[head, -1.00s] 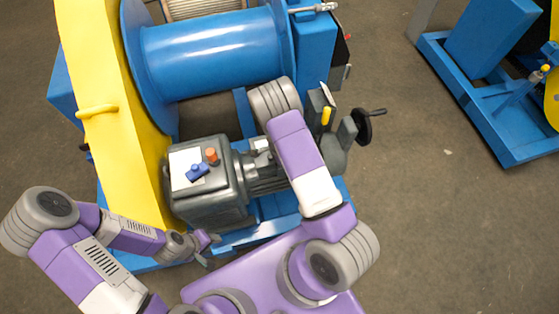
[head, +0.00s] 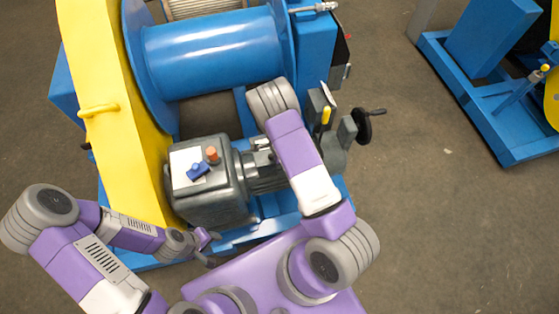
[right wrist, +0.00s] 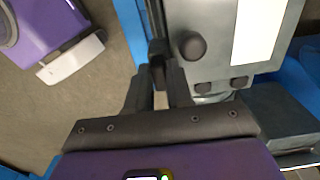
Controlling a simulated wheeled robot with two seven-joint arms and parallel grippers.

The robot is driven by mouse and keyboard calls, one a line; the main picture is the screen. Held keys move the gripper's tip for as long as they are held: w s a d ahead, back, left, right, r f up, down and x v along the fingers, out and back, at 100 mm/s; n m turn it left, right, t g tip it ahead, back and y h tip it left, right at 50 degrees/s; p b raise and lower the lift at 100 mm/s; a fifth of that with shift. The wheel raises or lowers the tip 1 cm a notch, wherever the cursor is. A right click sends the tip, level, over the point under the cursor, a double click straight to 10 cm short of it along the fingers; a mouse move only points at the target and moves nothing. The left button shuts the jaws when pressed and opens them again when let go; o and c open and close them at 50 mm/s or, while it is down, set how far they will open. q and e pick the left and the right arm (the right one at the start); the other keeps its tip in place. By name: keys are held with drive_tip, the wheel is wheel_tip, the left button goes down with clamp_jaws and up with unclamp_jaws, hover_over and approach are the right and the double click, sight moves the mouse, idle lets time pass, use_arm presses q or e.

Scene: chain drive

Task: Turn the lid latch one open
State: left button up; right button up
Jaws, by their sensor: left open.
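The machine has a dark grey box (head: 212,195) with a white plate, a blue knob (head: 197,170) and an orange knob (head: 212,155) on top. I cannot tell which part is lid latch one. My left gripper (head: 208,247) is open and empty at the box's near lower side, close to the blue frame. My right gripper is hidden behind its own arm in the head view. In the right wrist view my right gripper (right wrist: 157,72) has its fingers around or beside a dark upright piece (right wrist: 157,50); contact is unclear.
A yellow guard (head: 118,130) stands left of the box, with a blue drum (head: 215,50) behind. A black crank handle (head: 366,125) and a yellow-tipped lever (head: 326,116) are to the right. Another blue frame (head: 490,125) stands at far right; floor between is clear.

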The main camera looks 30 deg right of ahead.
drive_tip(key=o, duration=0.3)
drive_tip(key=shift+r, duration=0.1)
wheel_tip(320, 180, up, 7)
drive_tip(key=shift+r+p, duration=0.2)
drive_tip(key=shift+p, duration=1)
drive_tip(key=shift+s, duration=0.1)
drive_tip(key=s+a+f+n+y, duration=0.1)
drive_tip(key=s+a+f+n, duration=0.1)
drive_tip(key=s+a+n, duration=0.35)
drive_tip(key=s+a+f+n+y, duration=0.1)
drive_tip(key=s+a+f+n, duration=0.15)
drive_tip(key=s+n, duration=0.45)
drive_tip(key=s+a+r+n, duration=0.1)
drive_tip(key=a+n, duration=0.1)
drive_tip(key=s+a+r+n+y, duration=0.1)
drive_tip(key=a+n, duration=0.1)
drive_tip(key=a, duration=0.1)
drive_tip(key=s+a+r+n+y, duration=0.1)
drive_tip(key=s+a+n, duration=0.1)
drive_tip(key=shift+s+a+t, duration=0.1)
drive_tip(key=shift+a+t, duration=0.15)
drive_tip(key=shift+t, duration=0.05)
